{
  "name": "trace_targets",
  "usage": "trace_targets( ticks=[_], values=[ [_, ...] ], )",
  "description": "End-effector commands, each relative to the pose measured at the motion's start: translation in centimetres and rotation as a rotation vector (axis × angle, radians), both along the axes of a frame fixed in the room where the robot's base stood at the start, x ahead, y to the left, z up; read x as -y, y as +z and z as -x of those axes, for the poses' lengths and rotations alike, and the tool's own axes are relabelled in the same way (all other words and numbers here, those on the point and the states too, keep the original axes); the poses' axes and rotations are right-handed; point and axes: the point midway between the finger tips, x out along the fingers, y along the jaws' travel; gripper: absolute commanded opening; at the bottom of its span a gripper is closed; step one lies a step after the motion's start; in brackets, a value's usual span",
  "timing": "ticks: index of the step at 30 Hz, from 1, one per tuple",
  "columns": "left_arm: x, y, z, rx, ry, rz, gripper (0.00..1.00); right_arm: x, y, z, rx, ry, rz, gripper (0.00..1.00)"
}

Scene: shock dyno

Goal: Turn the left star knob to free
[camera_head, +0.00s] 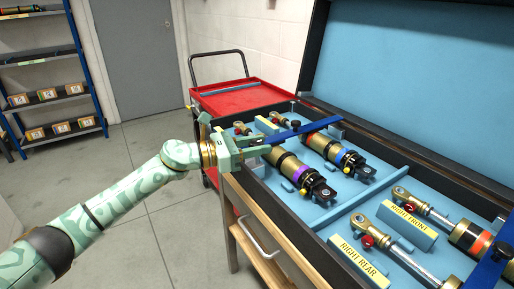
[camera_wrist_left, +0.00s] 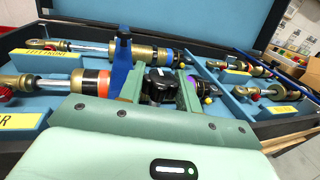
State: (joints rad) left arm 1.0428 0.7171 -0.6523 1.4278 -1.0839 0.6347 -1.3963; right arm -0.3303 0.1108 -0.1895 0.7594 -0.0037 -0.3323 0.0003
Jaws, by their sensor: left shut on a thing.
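My left gripper (camera_head: 262,151) reaches in from the left over the near edge of the blue-lined case (camera_head: 318,188). In the left wrist view its two green fingers (camera_wrist_left: 160,88) stand on either side of a black star knob (camera_wrist_left: 158,82), and they are shut on it. In the head view the knob is hidden behind the gripper. A blue clamp bar (camera_head: 298,131) runs from beside the gripper across the shocks. A shock with a purple band (camera_head: 300,173) lies just right of the gripper. My right gripper is not in view.
A shock with a blue band (camera_head: 340,153) lies farther back. Labelled blocks, RIGHT REAR (camera_head: 358,258) and RIGHT FRONT (camera_head: 407,226), stand by more shocks. The case rests on a wooden bench (camera_head: 262,240). A red cart (camera_head: 240,97) stands behind; the floor at left is clear.

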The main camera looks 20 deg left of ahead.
Motion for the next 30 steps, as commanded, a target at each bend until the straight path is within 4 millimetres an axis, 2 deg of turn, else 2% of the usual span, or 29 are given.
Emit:
trace_targets(
  ticks=[7,8,9,20,25,30],
  values=[
    [0.0,0.1,0.0,0.001,0.002,0.000,0.11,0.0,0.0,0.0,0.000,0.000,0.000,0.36],
    [0.0,0.1,0.0,0.001,0.002,0.000,0.42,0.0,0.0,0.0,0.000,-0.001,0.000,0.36],
    [0.0,0.1,0.0,0.001,0.002,0.000,0.53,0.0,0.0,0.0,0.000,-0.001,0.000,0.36],
    [-0.3,0.1,0.2,0.000,0.002,0.000,0.54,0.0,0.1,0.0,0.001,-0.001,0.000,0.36],
    [-2.5,0.2,2.0,0.001,0.004,-0.002,0.54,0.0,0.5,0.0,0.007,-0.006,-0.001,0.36],
    [-6.2,0.1,4.9,-0.002,0.005,-0.002,0.54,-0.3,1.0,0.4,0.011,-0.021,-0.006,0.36]
  ],
)
